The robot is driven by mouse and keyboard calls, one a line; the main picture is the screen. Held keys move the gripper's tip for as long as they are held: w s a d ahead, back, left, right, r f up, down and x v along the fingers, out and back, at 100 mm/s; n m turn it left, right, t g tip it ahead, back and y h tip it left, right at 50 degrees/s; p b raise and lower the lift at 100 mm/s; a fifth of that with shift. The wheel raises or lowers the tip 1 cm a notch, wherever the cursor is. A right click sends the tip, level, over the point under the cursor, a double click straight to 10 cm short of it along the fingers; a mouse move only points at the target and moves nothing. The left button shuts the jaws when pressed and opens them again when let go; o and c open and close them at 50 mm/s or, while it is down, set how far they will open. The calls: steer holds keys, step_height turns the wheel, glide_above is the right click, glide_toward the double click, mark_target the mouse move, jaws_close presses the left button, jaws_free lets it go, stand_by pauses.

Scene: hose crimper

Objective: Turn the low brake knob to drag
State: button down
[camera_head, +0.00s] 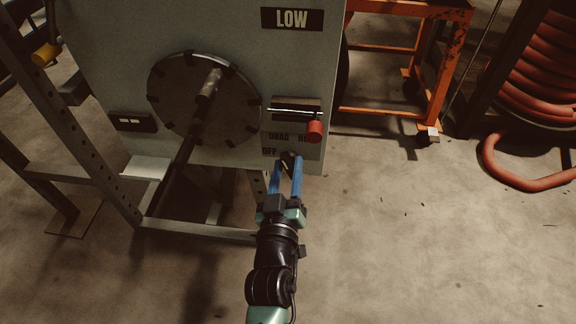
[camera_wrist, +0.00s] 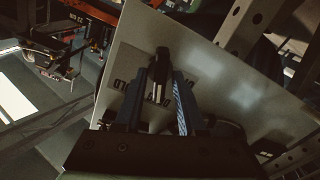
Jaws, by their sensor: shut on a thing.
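The low brake knob (camera_head: 290,157) is a small dark knob near the lower right corner of the grey panel marked LOW (camera_head: 291,19). Lettering reading DRAG and OFF and a partly covered third word stands around it. My gripper (camera_head: 289,164) reaches up from below with its two blue fingers on either side of the knob, shut on it. In the wrist view the dark knob (camera_wrist: 161,68) stands between the fingertips (camera_wrist: 160,80). The fingers partly hide the knob and labels, so I cannot tell which word it points to.
A red-ended lever (camera_head: 314,131) sticks out just above the knob. A round slotted disc (camera_head: 205,100) with a shaft is to the left. An orange frame (camera_head: 440,70) and red hose (camera_head: 530,182) stand at right. The floor (camera_head: 420,250) in front is clear.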

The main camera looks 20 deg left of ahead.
steer(key=shift+n, duration=0.7)
steer(key=c, duration=0.8)
jaws_free()
steer(key=shift+s, duration=0.15)
steer(key=p+v, duration=0.3)
steer(key=v, duration=0.9)
steer(key=shift+s+d+p, duration=0.15)
steer(key=shift+s+p, duration=0.2)
steer(key=shift+s, duration=0.05)
